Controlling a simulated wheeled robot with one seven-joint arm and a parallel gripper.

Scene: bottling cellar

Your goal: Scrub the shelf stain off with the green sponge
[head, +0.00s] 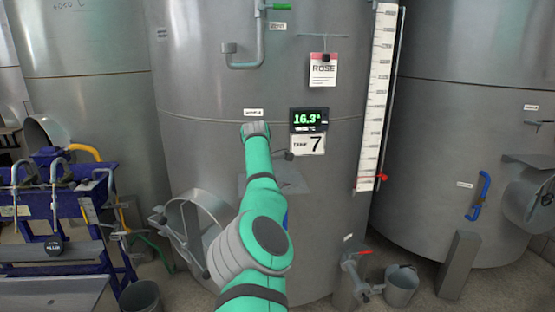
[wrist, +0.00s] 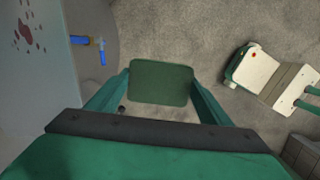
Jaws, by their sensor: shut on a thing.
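My gripper (wrist: 158,76) is shut on the green sponge (wrist: 160,84), a dark green rectangular pad held between its two fingers in the wrist view. A flat grey surface, which looks like the shelf (wrist: 38,95), is at the left of that view. The stain (wrist: 26,32), dark red spots and a larger blotch, is on it at the upper left. The sponge is to the right of the shelf's edge, apart from it in the picture. In the head view the grey shelf (head: 291,180) shows partly behind my arm, low on the tank front; the sponge is hidden there.
A large steel tank (head: 215,75) marked 7 fills the middle, with a display (head: 309,119) and a level gauge (head: 377,95). A blue tap (wrist: 88,41) sticks out beside the shelf. A blue machine (head: 60,215) stands left. A bucket (head: 401,286) is on the floor right.

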